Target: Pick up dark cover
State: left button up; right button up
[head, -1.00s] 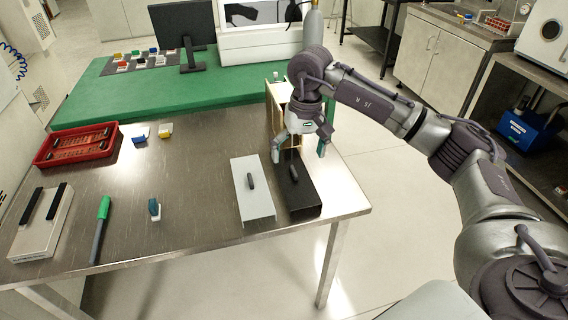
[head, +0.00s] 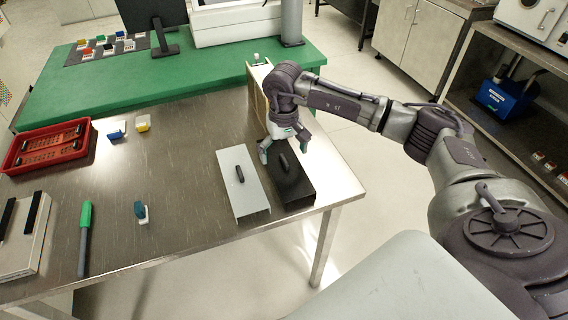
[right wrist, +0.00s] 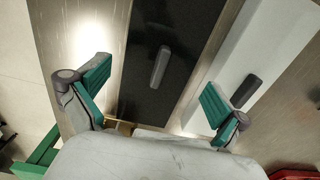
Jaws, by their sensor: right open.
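The dark cover (head: 293,186) is a black box-like piece with a dark grey handle on top. It lies on the steel table near its right edge. It also shows in the right wrist view (right wrist: 181,30), with its handle (right wrist: 160,67) between my fingers. My right gripper (head: 283,155) is open and empty above the far end of the dark cover; its green-padded fingers (right wrist: 155,90) are spread wide. A light grey cover (head: 243,195) with a similar handle lies just left of the dark one. My left gripper is not in view.
A wooden rack (head: 259,95) stands behind the dark cover. A red tray (head: 47,147), a green-capped tool (head: 84,238) and a small blue-and-white piece (head: 141,212) are further left on the table.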

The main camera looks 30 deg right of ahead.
aim_at(284, 159)
notch_tip(284, 159, down, 4)
jog(key=shift+r+p, duration=0.15)
jog(key=shift+p, duration=0.35)
jog(key=shift+f, duration=0.25)
jog(key=shift+c, duration=0.5)
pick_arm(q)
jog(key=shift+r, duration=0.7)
pick_arm(e)
jog(key=c, duration=0.8)
